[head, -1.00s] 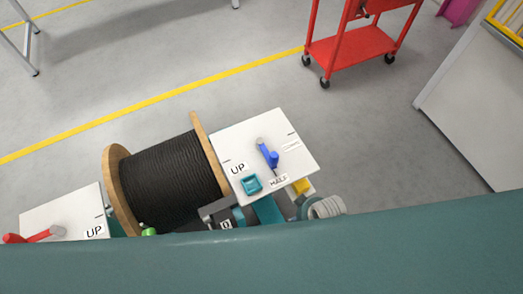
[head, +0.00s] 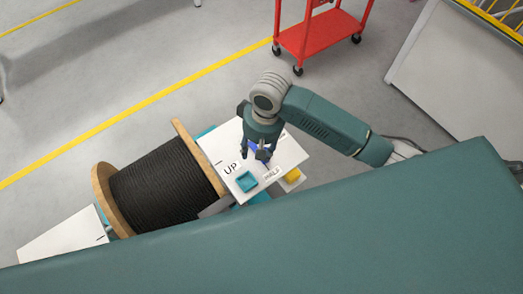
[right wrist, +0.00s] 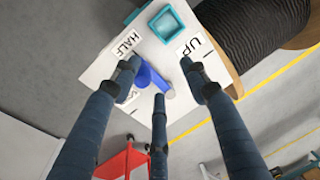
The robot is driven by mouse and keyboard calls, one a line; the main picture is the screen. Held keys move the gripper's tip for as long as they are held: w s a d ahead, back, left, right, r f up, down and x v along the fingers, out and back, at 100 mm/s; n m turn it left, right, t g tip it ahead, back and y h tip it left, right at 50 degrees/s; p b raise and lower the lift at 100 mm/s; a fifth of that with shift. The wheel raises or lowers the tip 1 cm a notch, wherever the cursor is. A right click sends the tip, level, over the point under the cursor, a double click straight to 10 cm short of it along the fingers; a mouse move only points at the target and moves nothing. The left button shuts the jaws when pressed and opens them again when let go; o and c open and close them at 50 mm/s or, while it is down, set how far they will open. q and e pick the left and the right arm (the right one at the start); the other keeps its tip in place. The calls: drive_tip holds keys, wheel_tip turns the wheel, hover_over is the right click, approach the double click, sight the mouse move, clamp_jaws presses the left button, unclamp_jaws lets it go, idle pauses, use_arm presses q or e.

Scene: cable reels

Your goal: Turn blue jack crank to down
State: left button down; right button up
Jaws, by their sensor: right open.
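The UP label (right wrist: 194,48) is on the other side. My right gripper (right wrist: 158,76) is open, its three fingers spread around the crank; I cannot tell if any touches it. In the head view the right gripper (head: 261,150) is over the panel and partly hides the crank. My left gripper is out of view.
A teal square tray (right wrist: 167,23) is on the panel near the labels. A black cable reel (head: 160,185) stands beside the panel, with another white panel (head: 60,238) beyond it. A red cart (head: 320,35) and white cabinet (head: 440,65) stand farther back on open floor.

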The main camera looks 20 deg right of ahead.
drive_tip(key=shift+m+g+h, duration=0.3)
drive_tip(key=shift+m+h, duration=0.2)
drive_tip(key=shift+h, duration=0.1)
drive_tip(key=w+d+r, duration=0.2)
drive_tip(key=d, duration=0.1)
drive_tip(key=shift+r, duration=0.35)
drive_tip(key=shift+s+d+f, duration=0.1)
drive_tip(key=shift+f, duration=0.1)
wheel_tip(320, 180, down, 10)
drive_tip(key=shift+f, duration=0.1)
clamp_jaws()
